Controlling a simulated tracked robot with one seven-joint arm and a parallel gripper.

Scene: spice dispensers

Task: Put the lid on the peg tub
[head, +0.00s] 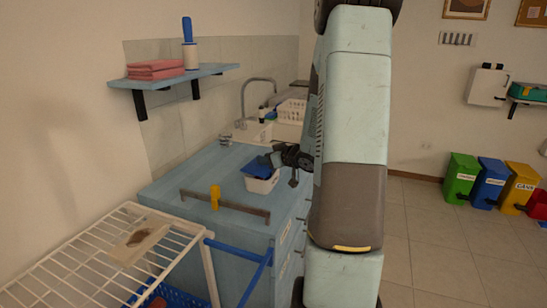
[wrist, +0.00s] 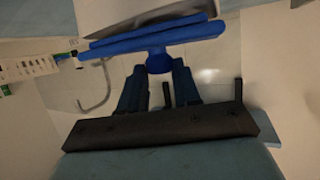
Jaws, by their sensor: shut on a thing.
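The white peg tub (head: 262,184) stands on the blue counter near its right side, and its pale body also shows at the top of the wrist view (wrist: 140,14). The blue lid (head: 257,166) is at the tub's top and looks slightly tilted. In the wrist view the lid (wrist: 115,45) lies across the tub's opening side; I cannot tell whether it is seated on the rim. My gripper (head: 278,157) is shut on the lid's round blue knob (wrist: 159,61), with one finger on each side. The tub's inside is hidden.
The blue counter (head: 190,180) carries a dark bar (head: 240,207) and a yellow cylinder (head: 215,196) in front of the tub. A sink tap (head: 258,82) and white basket (head: 292,109) are behind. A white wire rack (head: 95,262) stands at front left.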

